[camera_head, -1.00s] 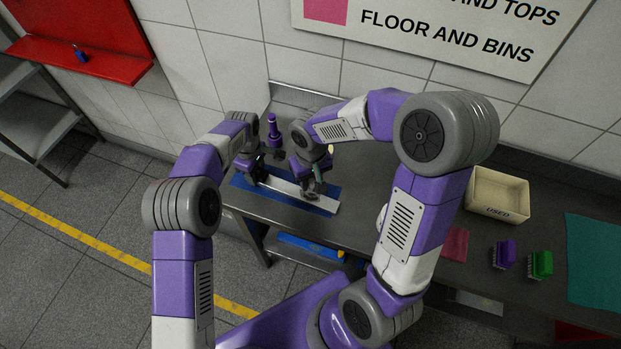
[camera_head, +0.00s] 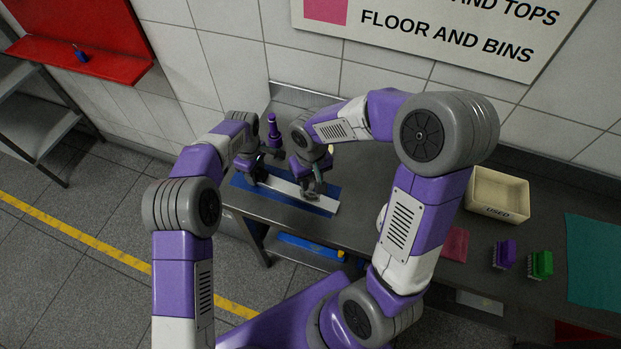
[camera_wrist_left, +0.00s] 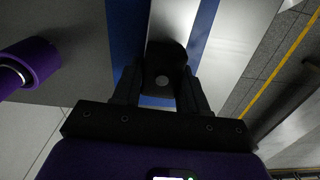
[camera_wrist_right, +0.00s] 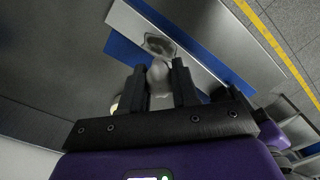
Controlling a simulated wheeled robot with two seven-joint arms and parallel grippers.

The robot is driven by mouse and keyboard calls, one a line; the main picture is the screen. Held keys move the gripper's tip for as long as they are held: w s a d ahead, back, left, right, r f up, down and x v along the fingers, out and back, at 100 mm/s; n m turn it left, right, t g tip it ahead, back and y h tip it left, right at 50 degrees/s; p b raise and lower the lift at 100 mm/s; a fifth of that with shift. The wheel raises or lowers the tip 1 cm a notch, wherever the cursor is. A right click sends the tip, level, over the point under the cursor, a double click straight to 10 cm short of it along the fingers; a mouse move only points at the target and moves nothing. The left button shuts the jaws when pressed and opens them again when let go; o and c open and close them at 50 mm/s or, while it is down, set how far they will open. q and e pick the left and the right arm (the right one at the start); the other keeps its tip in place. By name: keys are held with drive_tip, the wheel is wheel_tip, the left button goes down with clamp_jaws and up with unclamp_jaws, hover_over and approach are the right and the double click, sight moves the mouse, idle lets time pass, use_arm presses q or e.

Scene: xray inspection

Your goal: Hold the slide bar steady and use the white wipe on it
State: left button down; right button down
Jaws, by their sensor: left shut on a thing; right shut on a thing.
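The slide bar (camera_head: 283,187) is a long pale flat bar lying on a blue mat (camera_head: 328,189) on the grey bench. It also shows in the left wrist view (camera_wrist_left: 172,18) and the right wrist view (camera_wrist_right: 126,22). My left gripper (camera_head: 258,174) is shut on a black knob (camera_wrist_left: 165,68) at the bar's left end. My right gripper (camera_head: 313,188) is over the bar's right part, shut on a whitish piece, apparently the wipe (camera_wrist_right: 160,72).
A purple bottle-like thing (camera_head: 273,131) stands behind the bar, also in the left wrist view (camera_wrist_left: 30,62). To the right are a cream bin marked USED (camera_head: 499,195), a purple brush (camera_head: 504,254), a green brush (camera_head: 540,264) and a teal mat (camera_head: 595,260).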

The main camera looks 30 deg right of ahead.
idle(0.4)
drive_tip(key=n, duration=0.4)
drive_tip(key=shift+w+a+r, duration=0.1)
drive_tip(key=shift+w+r, duration=0.1)
drive_tip(key=n, duration=0.4)
drive_tip(key=shift+w+a+r, duration=0.1)
drive_tip(key=shift+w+r, duration=0.05)
drive_tip(key=shift+w, duration=0.05)
drive_tip(key=n, duration=0.5)
drive_tip(key=shift+w+a+r+n, duration=0.2)
drive_tip(key=shift+w+n, duration=0.05)
drive_tip(key=shift+n, duration=0.05)
drive_tip(key=n, duration=2.3)
hover_over(299, 192)
drive_tip(key=shift+w+f, duration=0.1)
drive_tip(key=shift+f, duration=1.95)
drive_tip(key=shift+f+m, duration=0.3)
drive_tip(key=shift+f, duration=0.7)
